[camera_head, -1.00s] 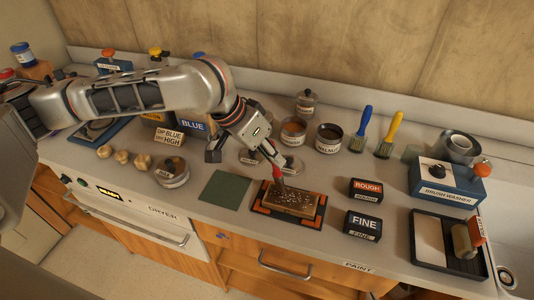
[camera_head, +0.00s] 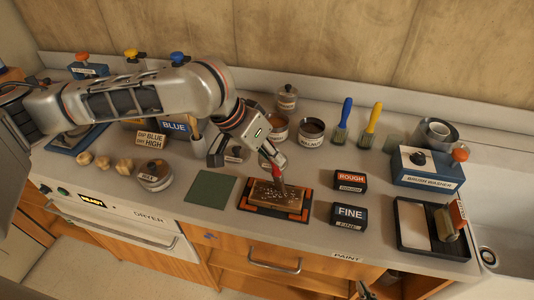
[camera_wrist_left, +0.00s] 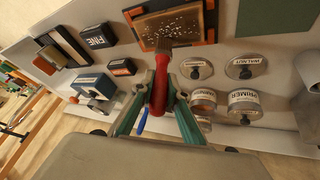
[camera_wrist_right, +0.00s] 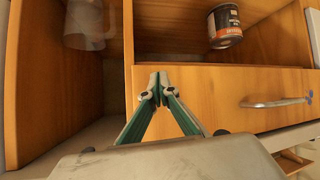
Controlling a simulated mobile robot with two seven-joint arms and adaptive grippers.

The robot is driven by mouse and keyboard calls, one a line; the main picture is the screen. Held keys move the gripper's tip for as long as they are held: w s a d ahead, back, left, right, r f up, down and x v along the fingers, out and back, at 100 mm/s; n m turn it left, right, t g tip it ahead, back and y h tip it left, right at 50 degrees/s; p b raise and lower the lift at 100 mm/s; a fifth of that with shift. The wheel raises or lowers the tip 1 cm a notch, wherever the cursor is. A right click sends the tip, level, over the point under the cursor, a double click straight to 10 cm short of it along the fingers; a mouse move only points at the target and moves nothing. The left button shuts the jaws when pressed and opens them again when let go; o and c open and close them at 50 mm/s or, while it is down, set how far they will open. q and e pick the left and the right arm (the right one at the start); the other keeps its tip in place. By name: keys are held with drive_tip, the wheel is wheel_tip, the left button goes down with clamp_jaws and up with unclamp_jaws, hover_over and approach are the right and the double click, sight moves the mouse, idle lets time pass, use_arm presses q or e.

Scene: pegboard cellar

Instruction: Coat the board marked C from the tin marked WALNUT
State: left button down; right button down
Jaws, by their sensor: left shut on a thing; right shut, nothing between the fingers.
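My left gripper (camera_head: 268,152) is shut on a red-handled brush (camera_wrist_left: 160,85). The bristles are at the upper part of a brown, pale-speckled board (camera_head: 268,199); touching or just above, I cannot tell. The board lies in a dark holder with orange corners (camera_head: 243,200). No letter C is readable on it. The open tin marked WALNUT (camera_head: 311,140) stands behind, to the right. A lid marked WALNUT (camera_wrist_left: 246,67) lies flat in the left wrist view. My right gripper (camera_wrist_right: 159,88) is shut and empty before the cabinet front; its tips show at the head view's bottom edge (camera_head: 366,290).
Another open tin (camera_head: 277,128) stands left of the walnut tin. Blue (camera_head: 343,120) and yellow (camera_head: 370,124) brushes stand behind. ROUGH (camera_head: 350,181) and FINE (camera_head: 349,214) blocks sit right of the board. A green square (camera_head: 209,189) lies left. A brush washer (camera_head: 427,166) stands right.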

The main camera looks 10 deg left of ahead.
use_arm(q)
drive_tip(key=d, duration=0.6)
drive_tip(key=shift+s, duration=0.15)
idle(0.8)
drive_tip(key=shift+r, duration=0.35)
wheel_tip(320, 180, up, 7)
idle(0.9)
idle(1.1)
